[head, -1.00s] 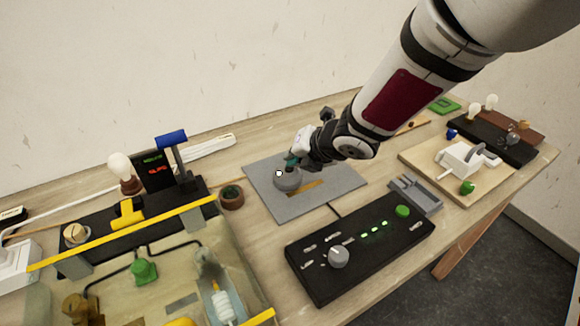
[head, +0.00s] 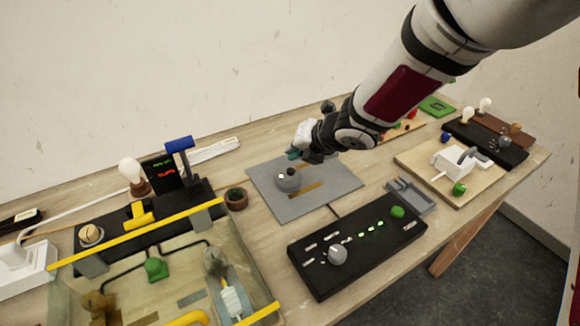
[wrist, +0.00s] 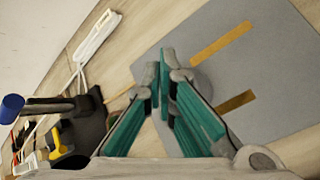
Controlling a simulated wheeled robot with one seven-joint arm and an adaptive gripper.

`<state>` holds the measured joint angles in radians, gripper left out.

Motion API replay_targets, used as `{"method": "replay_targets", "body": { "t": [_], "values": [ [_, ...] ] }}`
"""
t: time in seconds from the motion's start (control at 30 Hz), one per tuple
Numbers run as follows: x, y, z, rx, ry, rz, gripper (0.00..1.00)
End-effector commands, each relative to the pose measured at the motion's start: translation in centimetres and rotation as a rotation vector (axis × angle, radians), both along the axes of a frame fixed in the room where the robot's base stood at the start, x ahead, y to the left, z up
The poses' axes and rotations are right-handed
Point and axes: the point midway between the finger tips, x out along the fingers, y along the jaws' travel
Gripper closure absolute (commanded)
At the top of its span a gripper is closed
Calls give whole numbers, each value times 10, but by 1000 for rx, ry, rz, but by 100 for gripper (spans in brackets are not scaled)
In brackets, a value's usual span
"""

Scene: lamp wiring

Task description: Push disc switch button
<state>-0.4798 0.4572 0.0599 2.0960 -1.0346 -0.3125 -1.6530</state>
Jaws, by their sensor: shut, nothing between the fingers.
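The disc switch is a round grey dome (head: 288,180) with a dark top and a small pale spot.
A black control box (head: 350,245) with a grey knob and green lights stands in front of the plate. A small brown pot (head: 236,199) is at its left. A yellow-edged station (head: 140,235) fills the left. A wooden board with a white device (head: 452,160) is at the right.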

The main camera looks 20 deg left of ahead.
Motion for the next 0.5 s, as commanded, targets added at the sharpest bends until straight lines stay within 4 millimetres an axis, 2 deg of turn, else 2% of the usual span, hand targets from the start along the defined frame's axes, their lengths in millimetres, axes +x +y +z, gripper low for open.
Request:
{"method": "replay_targets", "body": {
  "t": [0.1,0.5],
  "values": [
    [-1,-1,11,0,0,-2,100],
    [-1,0,34,0,1,-2,100]
  ]
}}
